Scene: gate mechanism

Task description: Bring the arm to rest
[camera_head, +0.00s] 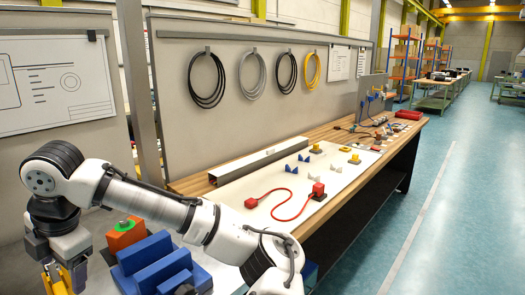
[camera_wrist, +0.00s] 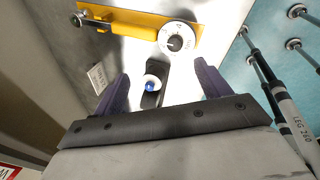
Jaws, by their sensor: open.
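My arm reaches from the lower middle of the head view to the left, with the wrist bent down at the left edge. My gripper (camera_wrist: 160,76) shows in the wrist view with its two purple fingers spread apart and nothing between them touching. Beyond the fingers is a white round knob with a blue centre (camera_wrist: 151,83) on a dark slotted piece. A yellow bar (camera_wrist: 127,24) lies across the metal plate above it, with a white numbered dial (camera_wrist: 176,40) at its right end. In the head view the fingers are largely hidden at the lower left.
A blue stepped block (camera_head: 155,262) and an orange box with a green top (camera_head: 124,236) stand close beside my forearm. A workbench with a white board (camera_head: 265,190) and red cable (camera_head: 292,196) lies beyond. Coiled cables hang on the panel. The floor at right is clear.

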